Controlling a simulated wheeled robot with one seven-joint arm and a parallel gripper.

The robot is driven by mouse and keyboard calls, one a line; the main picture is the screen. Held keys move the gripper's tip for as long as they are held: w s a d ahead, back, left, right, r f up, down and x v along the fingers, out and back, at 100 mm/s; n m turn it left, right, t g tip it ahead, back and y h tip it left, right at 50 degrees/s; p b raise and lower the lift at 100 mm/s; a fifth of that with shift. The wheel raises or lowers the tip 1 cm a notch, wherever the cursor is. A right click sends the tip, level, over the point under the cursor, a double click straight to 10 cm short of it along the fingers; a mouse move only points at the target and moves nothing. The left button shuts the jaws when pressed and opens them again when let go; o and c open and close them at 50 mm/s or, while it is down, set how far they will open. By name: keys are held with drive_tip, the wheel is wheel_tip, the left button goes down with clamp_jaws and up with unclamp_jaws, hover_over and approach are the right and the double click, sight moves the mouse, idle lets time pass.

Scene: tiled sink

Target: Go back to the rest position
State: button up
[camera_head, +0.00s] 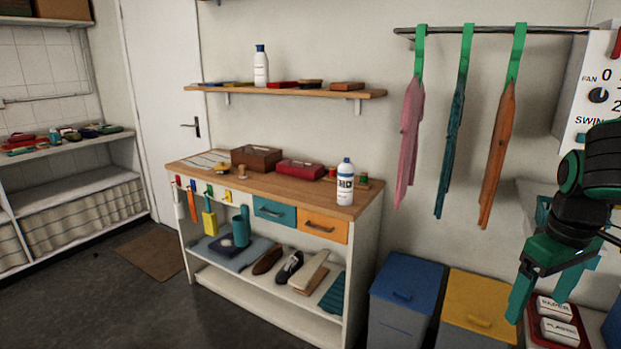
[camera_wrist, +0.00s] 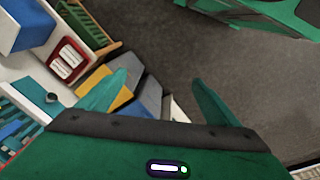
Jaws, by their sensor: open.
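My gripper (camera_head: 540,297) is at the right side of the head view, pointing down with its two green fingers apart. It is open, with nothing between the fingers. It hangs in front of a red tray (camera_head: 560,333) holding white labelled blocks, and does not visibly touch it. In the wrist view my gripper (camera_wrist: 160,78) also shows its fingers spread and empty, with bins and dark floor beyond them.
A blue-lidded bin (camera_head: 407,275) and a yellow-lidded bin (camera_head: 480,301) stand left of my gripper. A wooden-topped workbench (camera_head: 225,178) with a white bottle (camera_head: 345,186) is further left. Cloths, including an orange one (camera_head: 497,155), hang from a rail. Dark floor (camera_head: 130,300) is open at left.

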drive_tip(key=s+a+f+m, duration=0.1)
drive_tip(key=s+a+m, duration=0.1)
drive_tip(key=s+m, duration=0.2)
drive_tip(key=s+a+f+m+y, duration=0.1)
drive_tip(key=s+m, duration=0.3)
drive_tip(key=s, duration=0.4)
drive_tip(key=shift+s+a+f+m+g, duration=0.15)
drive_tip(key=shift+a+f+m+g, duration=0.2)
drive_tip(key=shift+f, duration=0.4)
